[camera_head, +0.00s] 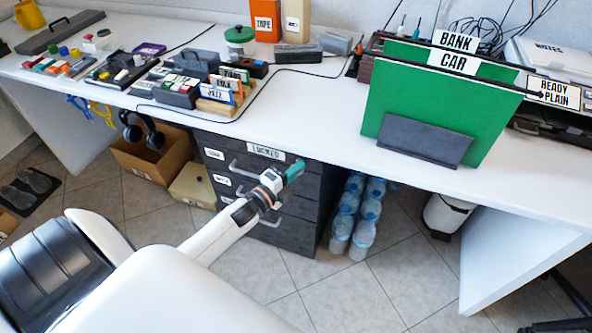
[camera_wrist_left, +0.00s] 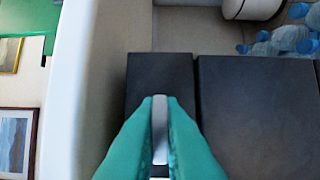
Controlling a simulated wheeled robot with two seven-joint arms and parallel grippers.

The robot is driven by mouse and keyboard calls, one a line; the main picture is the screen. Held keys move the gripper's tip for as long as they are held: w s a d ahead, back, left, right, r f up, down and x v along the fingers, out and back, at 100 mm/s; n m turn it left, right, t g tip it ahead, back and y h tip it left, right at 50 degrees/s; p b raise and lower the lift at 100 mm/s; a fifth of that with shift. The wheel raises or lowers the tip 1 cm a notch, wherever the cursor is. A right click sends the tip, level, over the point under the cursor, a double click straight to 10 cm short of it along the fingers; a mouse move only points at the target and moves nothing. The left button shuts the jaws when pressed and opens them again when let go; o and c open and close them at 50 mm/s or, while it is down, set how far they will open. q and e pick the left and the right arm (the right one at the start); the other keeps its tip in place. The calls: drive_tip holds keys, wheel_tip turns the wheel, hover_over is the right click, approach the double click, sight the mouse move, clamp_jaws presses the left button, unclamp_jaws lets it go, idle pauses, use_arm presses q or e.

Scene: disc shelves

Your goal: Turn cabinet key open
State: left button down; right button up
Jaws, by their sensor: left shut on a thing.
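The dark grey drawer cabinet (camera_head: 297,238) stands under the desk, with a sign reading LOCKED (camera_head: 266,152) at its top. Its drawers look shut. My left gripper (camera_head: 293,171), with teal fingertips, is at the cabinet's upper right front. In the left wrist view the fingers (camera_wrist_left: 160,125) are shut on a thin silver piece, which looks like the key (camera_wrist_left: 160,115). The fingers hide much of it and any lock behind it. Dark drawer fronts (camera_wrist_left: 250,110) show beyond. My right gripper is not in view.
The white desk (camera_head: 330,140) overhangs the cabinet. Bowed drawer handles (camera_head: 245,172) stick out at the left of the gripper. Water bottles (camera_head: 362,215) stand right of the cabinet, and a cardboard box (camera_head: 150,165) stands left. The tiled floor in front is clear.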

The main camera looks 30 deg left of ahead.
use_arm(q)
drive_tip(key=shift+f+n, duration=0.1)
drive_tip(key=shift+n, duration=0.2)
drive_tip(key=n+t+b, duration=0.1)
drive_tip(key=n, duration=0.2)
drive_tip(key=n+t+b, duration=0.1)
drive_tip(key=n, duration=0.2)
drive_tip(key=shift+y, duration=0.3)
drive_tip(key=n+t+y+b, duration=0.1)
drive_tip(key=n, duration=0.2)
drive_tip(key=n+t+y, duration=0.1)
drive_tip(key=n, duration=0.2)
drive_tip(key=shift+n+y, duration=0.3)
drive_tip(key=shift+n, duration=0.1)
drive_tip(key=n+y, duration=0.1)
drive_tip(key=n, duration=0.1)
drive_tip(key=shift+n+y, duration=0.3)
drive_tip(key=n+y, duration=0.1)
drive_tip(key=n, duration=0.3)
drive_tip(key=shift+y, duration=0.4)
drive_tip(key=shift+n+y, duration=0.6)
drive_tip(key=shift+n, duration=0.6)
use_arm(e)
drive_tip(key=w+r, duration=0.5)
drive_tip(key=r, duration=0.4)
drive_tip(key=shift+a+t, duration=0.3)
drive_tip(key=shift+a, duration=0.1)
